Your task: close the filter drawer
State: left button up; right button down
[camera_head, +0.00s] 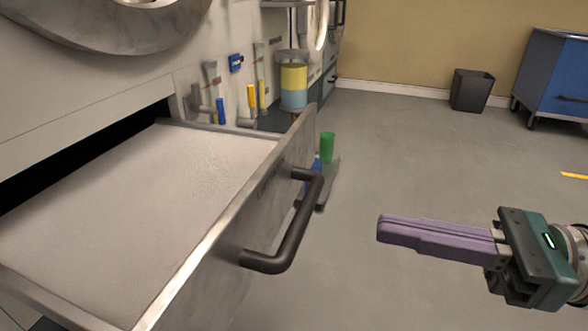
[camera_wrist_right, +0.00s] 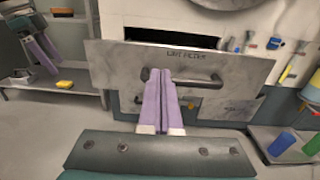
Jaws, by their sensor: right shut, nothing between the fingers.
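The filter drawer (camera_head: 222,243) is pulled out of the machine, with a dark gap behind it and a pale grey surface inside. Its metal front carries a dark bar handle (camera_head: 290,235). In the right wrist view the drawer front (camera_wrist_right: 110,62) bears a "LINT FILTER" label, and my fingers overlap the handle (camera_wrist_right: 205,82) in the picture. My right gripper (camera_head: 380,229) has its purple fingers shut and empty, right of the handle and apart from it in the head view. My left gripper (camera_wrist_right: 40,48) shows small at the upper left of the right wrist view; its opening is unclear.
A container with yellow and blue layers (camera_head: 293,85) stands by the machine, behind the drawer. A green cup (camera_head: 327,147) shows just beyond the drawer front. A dark bin (camera_head: 471,90) and blue cabinet (camera_head: 555,75) stand far back. Floor right of the drawer is clear.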

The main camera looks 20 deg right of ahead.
aim_at(250, 199)
pick_arm(q)
jog(key=shift+a+f+b, duration=0.15)
jog(key=shift+f+b, duration=0.55)
jog(key=shift+b, duration=0.05)
pick_arm(e)
jog(key=x, duration=1.2)
jog(key=shift+w+a, duration=0.2)
jog(key=shift+a, duration=0.05)
pick_arm(q)
jog(key=shift+f, duration=0.1)
